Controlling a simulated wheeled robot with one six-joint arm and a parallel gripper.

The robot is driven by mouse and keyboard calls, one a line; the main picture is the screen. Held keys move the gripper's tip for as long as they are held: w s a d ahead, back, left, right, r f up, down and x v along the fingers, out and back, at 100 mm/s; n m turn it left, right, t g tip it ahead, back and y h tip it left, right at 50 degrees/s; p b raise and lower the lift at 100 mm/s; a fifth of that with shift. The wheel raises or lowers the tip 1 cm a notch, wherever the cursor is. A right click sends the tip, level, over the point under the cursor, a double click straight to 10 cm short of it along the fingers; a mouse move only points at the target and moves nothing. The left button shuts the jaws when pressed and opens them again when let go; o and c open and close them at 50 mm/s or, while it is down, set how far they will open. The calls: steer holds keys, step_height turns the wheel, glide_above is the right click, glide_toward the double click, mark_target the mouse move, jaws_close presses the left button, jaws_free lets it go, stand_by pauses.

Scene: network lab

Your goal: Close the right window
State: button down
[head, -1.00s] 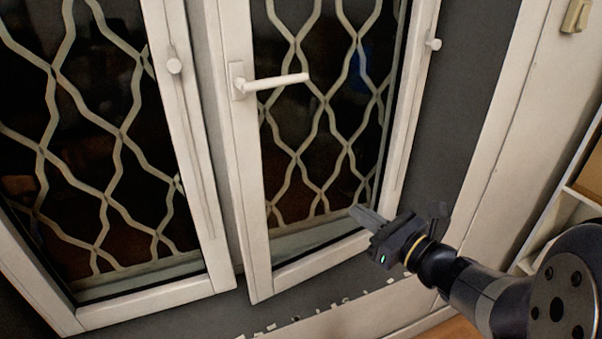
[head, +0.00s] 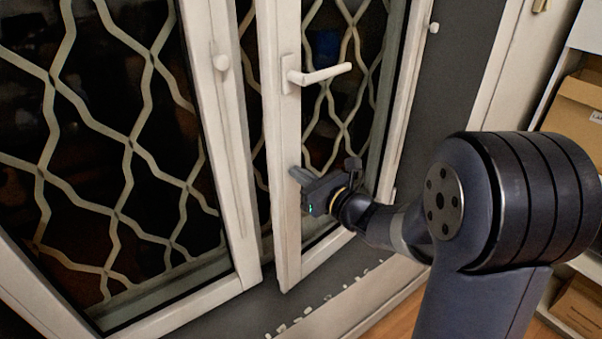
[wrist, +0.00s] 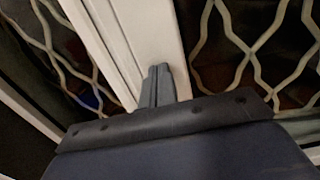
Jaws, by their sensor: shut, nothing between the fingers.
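The right window (head: 287,215) is a white-framed glass sash with a white lever handle (head: 325,74). It stands ajar, its handle-side edge out toward me, with a dark gap between it and the left window. My gripper (head: 293,174) is shut and empty, with its fingertips at the handle-side upright, below the handle. In the wrist view the shut fingers (wrist: 158,72) lie over the white upright; I cannot tell whether they touch it. The gripper hides a small part of the sash.
The left window (head: 240,190) has a wavy grille (head: 120,215) showing in its glass. A shelf with cardboard boxes (head: 578,100) stands at the right. A sill strip with pale flecks (head: 330,315) runs below the right window.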

steer(key=shift+a, duration=0.1)
steer(key=b+x, duration=0.1)
steer(key=x, duration=0.1)
steer(key=b+x, duration=0.1)
steer(key=x, duration=0.2)
steer(key=b+x, duration=0.1)
steer(key=x, duration=0.2)
steer(key=shift+w+r, duration=0.1)
steer(key=shift+r, duration=0.3)
